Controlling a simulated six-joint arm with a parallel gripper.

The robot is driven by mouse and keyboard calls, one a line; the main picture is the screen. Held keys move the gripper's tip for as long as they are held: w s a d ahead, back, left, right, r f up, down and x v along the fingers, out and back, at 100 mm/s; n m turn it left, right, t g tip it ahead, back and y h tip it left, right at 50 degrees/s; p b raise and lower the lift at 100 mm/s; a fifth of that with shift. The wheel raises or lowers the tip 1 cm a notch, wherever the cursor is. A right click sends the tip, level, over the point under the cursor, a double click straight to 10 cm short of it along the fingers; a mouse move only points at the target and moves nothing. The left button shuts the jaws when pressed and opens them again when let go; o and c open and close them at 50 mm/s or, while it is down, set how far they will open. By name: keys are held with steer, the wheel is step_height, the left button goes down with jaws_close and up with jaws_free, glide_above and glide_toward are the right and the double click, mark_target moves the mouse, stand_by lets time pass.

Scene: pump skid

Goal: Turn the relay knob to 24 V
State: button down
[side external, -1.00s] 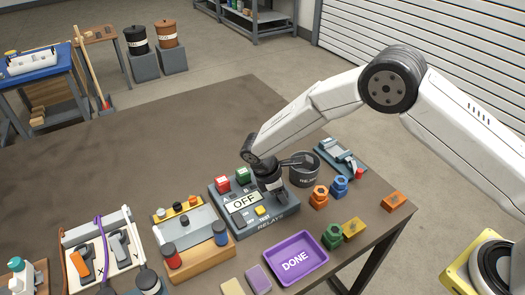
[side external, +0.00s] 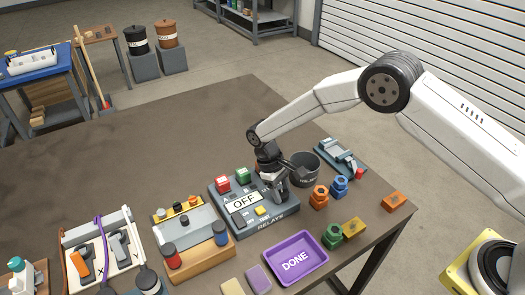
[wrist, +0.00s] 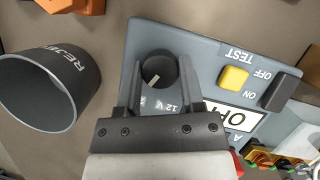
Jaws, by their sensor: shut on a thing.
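The grey relay panel (side external: 262,217) lies on the table, with a display (side external: 244,201) reading OFF. The relay knob (wrist: 158,67), round and black with a white pointer mark, is in the wrist view. Its mark slants towards the lower left in that view. A "12" label shows beside it; the 24 V label is hidden or unreadable. My gripper (wrist: 160,82) is shut on the knob, with one finger on each side. In the side view my gripper (side external: 279,194) stands over the panel's right part and hides the knob.
A yellow TEST button (wrist: 234,78) and a dark ON/OFF switch (wrist: 279,91) are on the panel. A dark REJECT cup (side external: 304,171) stands close beside it. A purple DONE tray (side external: 320,268) lies in front. Several coloured nuts lie to the right.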

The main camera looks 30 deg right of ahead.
steer(key=shift+m, duration=0.6)
steer(key=shift+y, duration=0.3)
steer(key=shift+c, duration=1.1)
jaws_free()
steer(key=shift+w+r, duration=0.1)
steer(key=v, duration=0.7)
steer(key=shift+r, duration=0.3)
steer(key=shift+w, duration=0.15)
